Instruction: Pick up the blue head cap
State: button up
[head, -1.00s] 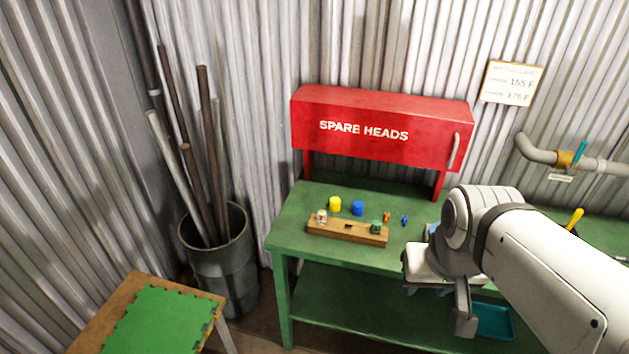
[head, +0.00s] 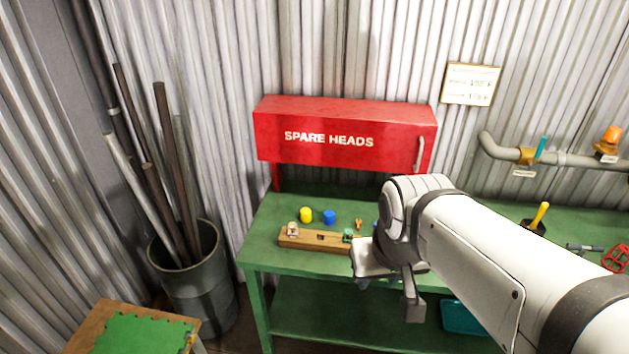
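The blue head cap (head: 329,217) is a small blue cylinder standing on the green workbench (head: 262,243), behind a wooden block (head: 311,241). A similar yellow cap (head: 306,214) stands just left of it. My gripper (head: 385,285) is at the end of the white arm, to the right of the blue cap and apart from it, over the bench's front edge. Its fingers are mostly hidden by my wrist, so I cannot tell whether it is open or shut. Nothing is visible in it.
The wooden block holds two small heads, one pale (head: 293,229), one green (head: 348,236). An orange piece (head: 358,223) lies right of the blue cap. A red "SPARE HEADS" cabinet (head: 345,138) overhangs the bench's back. A bin of pipes (head: 190,275) stands left.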

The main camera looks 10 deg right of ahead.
aim_at(329, 215)
jog(key=i, duration=0.85)
jog(key=u, duration=0.05)
